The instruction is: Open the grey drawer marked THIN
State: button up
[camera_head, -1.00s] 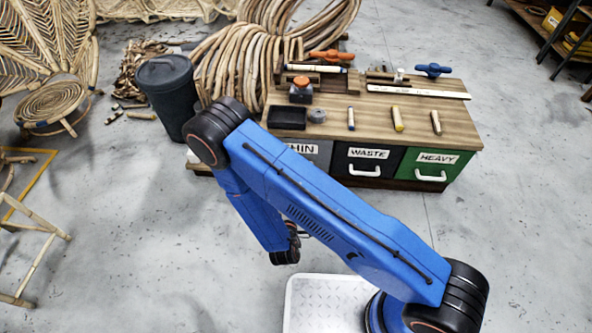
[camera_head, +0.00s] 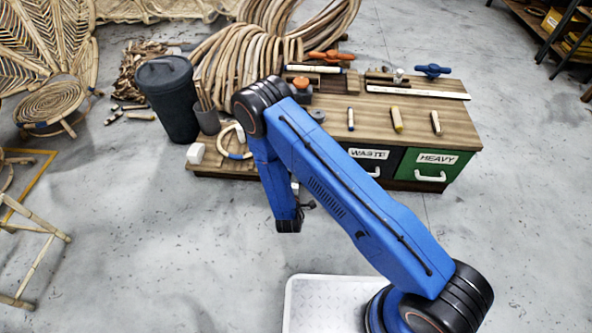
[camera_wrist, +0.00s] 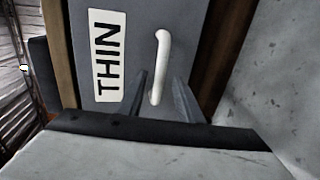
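The grey drawer (camera_wrist: 190,25) marked THIN shows in the wrist view, with its black-on-white label (camera_wrist: 108,55) turned on its side. Its white bar handle (camera_wrist: 162,50) runs nearly upright in that picture. The drawer looks shut. My gripper (camera_wrist: 160,80) is open, with one dark finger on each side of the handle's lower part. I cannot tell whether the fingers touch the handle or the drawer front. In the head view my blue arm hides the THIN drawer, and my gripper (camera_head: 309,205) shows only as a small dark tip beside the wrist.
The black WASTE drawer (camera_head: 385,160) and green HEAVY drawer (camera_head: 435,167) sit right of my arm, under the wooden bench top (camera_head: 425,115). A dark bin (camera_head: 170,100), a white cube (camera_head: 196,153) and a pale ring (camera_head: 222,140) are at left. The floor in front is clear.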

jog(key=shift+x, duration=2.1)
grip_shut()
